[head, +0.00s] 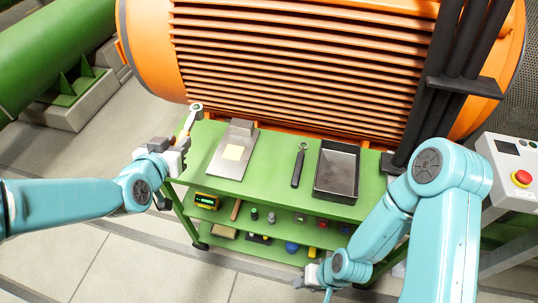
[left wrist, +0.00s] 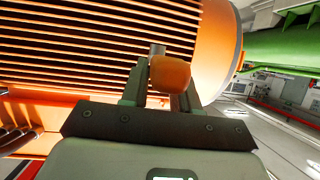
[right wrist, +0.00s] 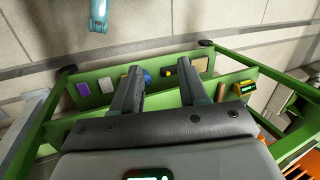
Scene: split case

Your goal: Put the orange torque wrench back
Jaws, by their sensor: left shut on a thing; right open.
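The orange torque wrench (head: 188,122) is in my left gripper (head: 179,143), at the left end of the green cart's top. Its ring-shaped metal head points up and away. In the left wrist view its orange handle (left wrist: 170,75) sits between the shut fingers (left wrist: 160,92), with a bit of metal shaft above. A similar wrench with a dark handle (head: 298,167) lies on the cart top. My right gripper (head: 312,274) is low in front of the cart. In the right wrist view its fingers (right wrist: 160,92) are apart with nothing between them.
The large orange finned motor (head: 300,65) stands right behind. A control box (head: 515,165) is at right.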

